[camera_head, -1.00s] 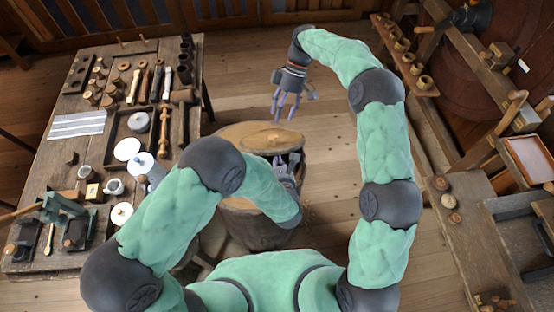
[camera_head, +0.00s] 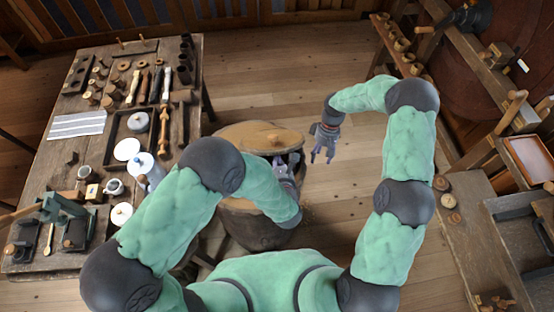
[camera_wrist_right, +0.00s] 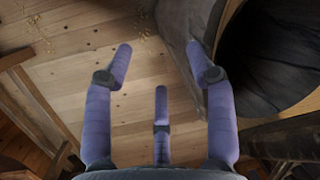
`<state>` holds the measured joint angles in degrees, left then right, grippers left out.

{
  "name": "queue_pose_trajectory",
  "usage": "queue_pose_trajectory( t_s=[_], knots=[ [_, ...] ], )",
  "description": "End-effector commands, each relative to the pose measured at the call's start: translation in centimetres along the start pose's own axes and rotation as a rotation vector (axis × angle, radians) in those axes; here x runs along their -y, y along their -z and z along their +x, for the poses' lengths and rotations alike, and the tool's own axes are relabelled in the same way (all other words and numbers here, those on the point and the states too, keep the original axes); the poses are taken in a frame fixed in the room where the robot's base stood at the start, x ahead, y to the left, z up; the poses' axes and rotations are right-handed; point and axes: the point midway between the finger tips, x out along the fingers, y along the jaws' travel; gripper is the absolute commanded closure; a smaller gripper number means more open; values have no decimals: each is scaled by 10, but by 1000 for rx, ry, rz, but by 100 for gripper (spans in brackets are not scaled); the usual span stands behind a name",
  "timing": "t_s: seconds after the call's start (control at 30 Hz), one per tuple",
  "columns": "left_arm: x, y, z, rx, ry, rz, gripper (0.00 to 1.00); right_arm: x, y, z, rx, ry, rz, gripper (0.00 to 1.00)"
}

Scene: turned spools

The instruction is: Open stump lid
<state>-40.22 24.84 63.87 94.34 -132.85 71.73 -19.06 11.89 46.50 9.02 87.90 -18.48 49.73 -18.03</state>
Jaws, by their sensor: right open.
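The stump (camera_head: 258,232) stands on the floor at the middle of the head view. My right gripper (camera_head: 322,158) is open and empty, right of the stump and apart from the lid. In the right wrist view its spread fingers (camera_wrist_right: 161,75) are over floorboards, beside a dark hollow, apparently the stump (camera_wrist_right: 275,50).
A workbench (camera_head: 90,150) crowded with spools, tools and trays stands at the left. Shelving and a side bench (camera_head: 465,235) with wooden pieces line the right. The floor (camera_head: 270,80) behind the stump is clear.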

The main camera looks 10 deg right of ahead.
Motion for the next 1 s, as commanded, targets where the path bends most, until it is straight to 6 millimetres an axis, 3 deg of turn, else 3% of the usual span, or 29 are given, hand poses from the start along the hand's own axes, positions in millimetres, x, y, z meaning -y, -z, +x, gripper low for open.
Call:
queue_pose_trajectory(
  t_s=[0.03, 0.2, 0.4, 0.7, 1.0],
  knots=[
    [0, -1, 0, 2, -1, -1, 100, 7, -13, 25, 5, 19, 9, 44],
    [0, -1, 0, 1, -1, -1, 100, 42, -47, 91, -19, 83, 28, 44],
    [0, -1, 0, 2, -1, -1, 100, 99, -78, 135, -92, 155, 117, 44],
    [0, -1, 0, 2, -1, -1, 100, 170, -121, 156, -204, 204, 350, 44],
    [0, -1, 0, 1, -1, -1, 100, 188, -136, 147, -286, 179, 524, 44]
  ],
)
